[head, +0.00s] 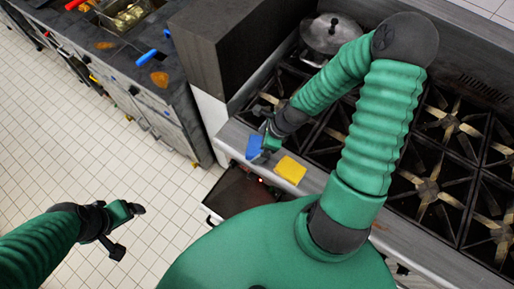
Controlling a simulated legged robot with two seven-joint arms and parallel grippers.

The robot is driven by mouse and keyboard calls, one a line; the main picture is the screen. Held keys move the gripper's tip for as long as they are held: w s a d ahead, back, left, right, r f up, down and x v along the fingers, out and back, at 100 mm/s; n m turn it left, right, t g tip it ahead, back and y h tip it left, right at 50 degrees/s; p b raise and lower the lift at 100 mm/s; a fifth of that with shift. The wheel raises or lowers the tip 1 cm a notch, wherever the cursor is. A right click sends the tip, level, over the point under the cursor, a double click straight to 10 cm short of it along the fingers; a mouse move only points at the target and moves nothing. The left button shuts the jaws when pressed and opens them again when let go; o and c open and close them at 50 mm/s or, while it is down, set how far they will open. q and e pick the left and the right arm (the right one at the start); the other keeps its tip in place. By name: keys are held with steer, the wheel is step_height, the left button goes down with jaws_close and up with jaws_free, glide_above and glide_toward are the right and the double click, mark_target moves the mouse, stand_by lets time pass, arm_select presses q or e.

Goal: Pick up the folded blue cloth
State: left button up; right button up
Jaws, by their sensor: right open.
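The folded blue cloth (253,147) lies on the steel front ledge of the stove, at its left end. My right gripper (262,130) is open just above and behind the cloth in the picture. One finger is close to the cloth's right edge; I cannot tell whether it touches. My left gripper (128,231) hangs over the tiled floor at the lower left, open and empty, well away from the cloth.
A yellow cloth (290,169) lies on the ledge right of the blue one. Stove burners (428,188) and a lidded pot (331,34) are behind. A dark box-like unit (235,40) stands left of the stove. A counter with fryer baskets (125,15) is upper left.

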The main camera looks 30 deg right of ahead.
steer(key=shift+x, duration=0.85)
steer(key=shift+d, duration=0.1)
steer(key=c, duration=1.3)
steer(key=shift+r, duration=0.15)
steer(key=shift+c, duration=0.2)
